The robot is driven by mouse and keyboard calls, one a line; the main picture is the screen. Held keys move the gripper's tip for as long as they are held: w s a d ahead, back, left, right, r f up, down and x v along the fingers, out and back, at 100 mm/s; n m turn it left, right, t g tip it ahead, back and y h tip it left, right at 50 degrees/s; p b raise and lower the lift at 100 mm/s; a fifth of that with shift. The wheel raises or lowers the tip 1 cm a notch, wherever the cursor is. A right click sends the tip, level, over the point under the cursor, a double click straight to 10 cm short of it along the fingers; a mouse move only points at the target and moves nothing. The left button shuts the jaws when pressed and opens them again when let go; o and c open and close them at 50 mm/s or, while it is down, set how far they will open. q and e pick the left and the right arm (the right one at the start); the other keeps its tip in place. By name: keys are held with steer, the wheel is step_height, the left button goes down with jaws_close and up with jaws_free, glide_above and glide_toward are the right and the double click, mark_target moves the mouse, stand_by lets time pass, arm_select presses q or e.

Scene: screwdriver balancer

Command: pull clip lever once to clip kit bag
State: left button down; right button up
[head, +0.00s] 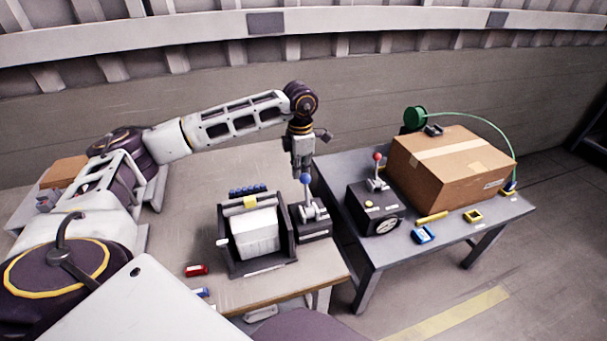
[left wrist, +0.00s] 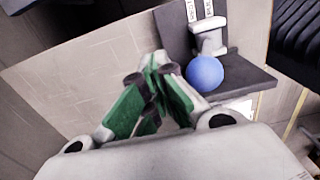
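A lever with a blue ball knob (head: 306,179) stands on a dark base (head: 314,229) at the right of the left table. Its knob also shows in the left wrist view (left wrist: 205,74). A white bag-like block (head: 255,233), seemingly the kit bag, sits upright in a dark frame (head: 224,225) left of the lever. My left gripper (head: 303,172) points down close to the blue knob. In the left wrist view its green-padded fingers (left wrist: 151,76) meet at the tips, empty, with the knob just right of them. Contact with the knob cannot be told. My right gripper is out of view.
On the right table, a box with a red-knobbed lever (head: 377,157) stands beside a large carton (head: 450,165). A green reel (head: 415,117) with a hose is behind. A red item (head: 196,270) lies near the left table's front edge. A gap separates the tables.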

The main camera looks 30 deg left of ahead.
mark_target(306, 178)
arm_select(q)
steer(key=shift+f, duration=0.1)
stand_by(0.6)
steer(key=shift+f+b, duration=0.3)
steer(key=shift+f, duration=0.05)
steer(key=shift+s+d, duration=0.1)
steer(key=shift+d, duration=0.05)
steer(key=s+d, duration=0.6)
steer(key=d, duration=0.1)
steer(key=shift+s+d, duration=0.25)
steer(key=shift+d, duration=0.1)
stand_by(1.2)
steer(key=shift+w+a+r+b, duration=0.1)
steer(key=shift+w+a+b, duration=0.2)
steer(key=shift+w+a, duration=0.6)
steer(key=shift+w+a+b, duration=0.3)
steer(key=shift+w+a, duration=0.4)
steer(key=shift+a, duration=0.35)
steer(key=shift+w+a+r, duration=0.1)
steer(key=shift+w+a, duration=1.6)
steer(key=shift+a, duration=0.25)
